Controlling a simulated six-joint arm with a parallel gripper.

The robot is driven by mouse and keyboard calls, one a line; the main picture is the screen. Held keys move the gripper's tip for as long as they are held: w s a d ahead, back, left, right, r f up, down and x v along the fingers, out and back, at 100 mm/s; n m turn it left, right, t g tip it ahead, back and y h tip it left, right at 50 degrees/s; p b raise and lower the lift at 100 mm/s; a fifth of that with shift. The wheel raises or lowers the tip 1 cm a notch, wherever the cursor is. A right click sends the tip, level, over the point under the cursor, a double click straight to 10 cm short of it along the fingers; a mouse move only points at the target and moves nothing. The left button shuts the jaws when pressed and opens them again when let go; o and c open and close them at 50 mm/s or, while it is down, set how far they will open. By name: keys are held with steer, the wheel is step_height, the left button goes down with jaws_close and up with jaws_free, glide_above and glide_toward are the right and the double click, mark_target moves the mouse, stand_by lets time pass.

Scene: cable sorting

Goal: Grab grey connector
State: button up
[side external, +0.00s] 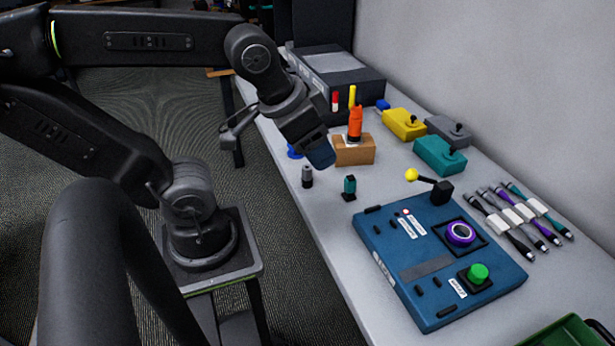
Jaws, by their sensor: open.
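A small grey connector (307,176) with a dark lower part stands upright near the table's left edge, in the side external view. A teal and black connector (349,188) stands to its right, a little nearer the camera. My gripper (319,152) is open, pointing down and to the right above the table, close to the grey connector in the picture but apart from it. Its jaws are seen side-on, and nothing shows held in them. A blue round thing (294,152) is partly visible behind the grey connector.
A wooden block (355,150) holding an orange tool stands behind the connectors. A blue control panel (440,258) with a yellow-knobbed lever fills the front. Several cables (520,214) lie at right.

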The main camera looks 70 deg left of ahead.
steer(key=n+g+y, duration=0.1)
steer(key=n+g, duration=0.5)
steer(key=n, duration=1.3)
glide_above(307, 177)
steer(key=w, duration=0.1)
step_height(307, 177, down, 10)
steer(key=shift+n, duration=0.6)
steer(key=f, duration=0.5)
steer(key=a+f, duration=0.1)
steer(key=f, duration=0.2)
steer(key=shift+f, duration=0.35)
steer(key=shift+s+a+f, duration=0.15)
steer(key=shift+f, duration=1.35)
steer(key=shift+s+a+f, duration=0.1)
steer(key=shift+s+f, duration=0.05)
steer(key=shift+f, duration=1.3)
steer(key=c, duration=1)
